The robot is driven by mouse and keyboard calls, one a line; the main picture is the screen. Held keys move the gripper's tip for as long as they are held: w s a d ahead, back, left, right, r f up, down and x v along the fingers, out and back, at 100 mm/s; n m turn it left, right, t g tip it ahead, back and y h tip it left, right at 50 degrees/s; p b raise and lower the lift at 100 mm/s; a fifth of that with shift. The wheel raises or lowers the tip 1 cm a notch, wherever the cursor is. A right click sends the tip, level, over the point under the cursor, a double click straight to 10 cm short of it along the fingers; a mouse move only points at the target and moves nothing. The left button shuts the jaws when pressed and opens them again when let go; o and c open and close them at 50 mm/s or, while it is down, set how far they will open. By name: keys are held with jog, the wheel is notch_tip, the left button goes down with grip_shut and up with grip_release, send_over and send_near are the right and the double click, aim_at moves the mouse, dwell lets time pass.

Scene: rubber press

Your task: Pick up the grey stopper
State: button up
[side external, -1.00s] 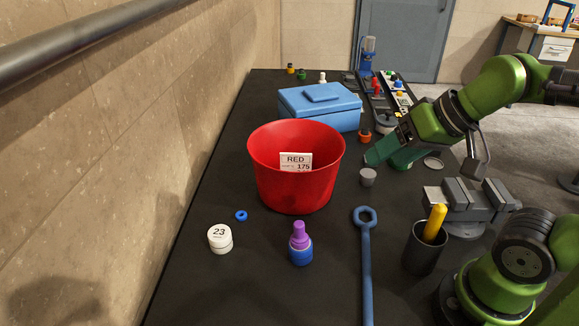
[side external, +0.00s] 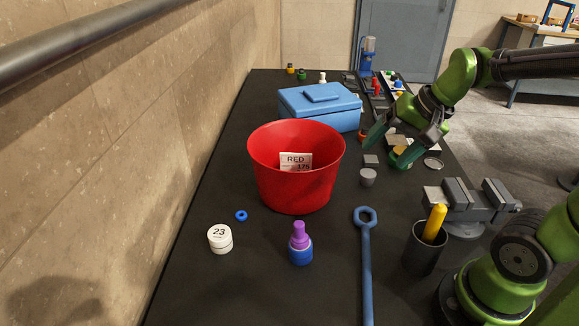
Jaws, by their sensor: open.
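A small grey cylinder (side external: 368,178), which looks like the grey stopper, stands upright on the black table just right of the red bucket. My gripper (side external: 383,156) is above and behind it in the picture, with its two green fingers spread apart. The fingers point down and to the left, and nothing shows between them that is held. A small flat grey piece (side external: 371,160) shows just behind the cylinder, near the fingertips. I cannot tell how high the fingertips are above the table.
The red bucket (side external: 292,190) stands close left of the cylinder, and a blue box (side external: 320,110) is behind it. A grey vise (side external: 468,205), a dark cup with a yellow-handled tool (side external: 425,248) and a blue wrench (side external: 366,265) lie to the front and right.

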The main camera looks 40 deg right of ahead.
jog(key=w+d+f+m+g, duration=0.1)
jog(key=w+d+f+m, duration=0.1)
jog(key=d+m, duration=0.4)
jog(key=w+d+f+m, duration=0.1)
jog(key=d+f+m, duration=0.25)
jog(key=m, duration=0.35)
jog(key=m+h, duration=0.1)
jog(key=m, duration=1)
send_near(368, 173)
jog(key=x, duration=0.4)
jog(key=shift+s+d+f, duration=0.1)
jog(key=shift+d+f, duration=0.05)
jog(key=shift+f, duration=0.05)
jog(key=shift+x, duration=2.95)
jog(key=shift+r, duration=0.1)
jog(key=c, duration=1.1)
